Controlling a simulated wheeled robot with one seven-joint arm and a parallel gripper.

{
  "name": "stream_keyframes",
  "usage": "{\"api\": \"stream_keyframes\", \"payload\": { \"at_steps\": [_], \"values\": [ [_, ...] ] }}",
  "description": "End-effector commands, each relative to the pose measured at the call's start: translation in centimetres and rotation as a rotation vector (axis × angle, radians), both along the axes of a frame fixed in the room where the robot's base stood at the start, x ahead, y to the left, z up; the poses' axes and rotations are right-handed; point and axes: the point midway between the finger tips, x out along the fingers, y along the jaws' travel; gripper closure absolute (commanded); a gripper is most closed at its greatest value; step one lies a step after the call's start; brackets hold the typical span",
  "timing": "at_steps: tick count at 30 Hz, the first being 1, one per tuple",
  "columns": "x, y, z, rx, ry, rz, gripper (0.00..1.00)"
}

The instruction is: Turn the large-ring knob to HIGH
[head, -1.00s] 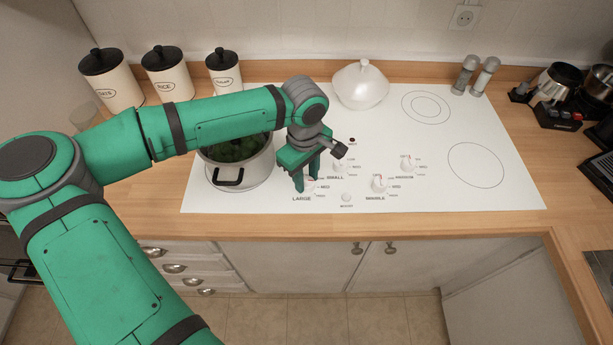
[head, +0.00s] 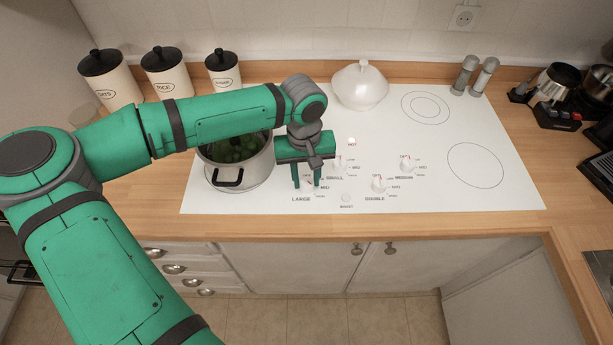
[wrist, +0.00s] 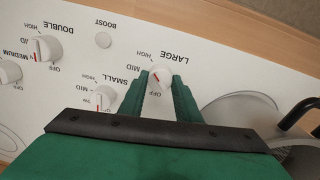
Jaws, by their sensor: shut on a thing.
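The large-ring knob (wrist: 161,74) is a small white knob with a red mark, beside the upside-down LARGE label in the wrist view. In the head view the knob (head: 308,187) sits at the front left of the knob group. My gripper (wrist: 160,90) points down with its green fingers on either side of the knob, shut on it. It also shows in the head view (head: 307,182). OFF, MID and HIGH are printed around the knob. The red mark lies slanted, seemingly between OFF and MID; its exact setting is hard to tell.
A pot with green contents (head: 238,172) stands close left of my gripper. The SMALL knob (head: 339,166), DOUBLE knob (head: 379,184), MEDIUM knob (head: 407,163) and BOOST button (head: 346,197) are to the right. A white lidded dish (head: 361,86) stands behind.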

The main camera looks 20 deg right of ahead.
Motion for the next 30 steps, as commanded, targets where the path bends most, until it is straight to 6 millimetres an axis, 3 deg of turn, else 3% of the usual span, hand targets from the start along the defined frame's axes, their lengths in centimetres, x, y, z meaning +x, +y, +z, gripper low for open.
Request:
{"api": "stream_keyframes", "payload": {
  "at_steps": [14, 15, 17, 30],
  "values": [
    [-0.03, -0.05, 0.05, -0.001, 0.0, -0.017, 0.92],
    [-0.03, -0.05, 0.05, -0.001, 0.0, -0.017, 0.68],
    [-0.03, -0.04, 0.05, -0.001, 0.0, -0.017, 0.53],
    [0.05, 0.03, 0.87, 0.0, -0.001, -0.015, 0.51]
  ]
}}
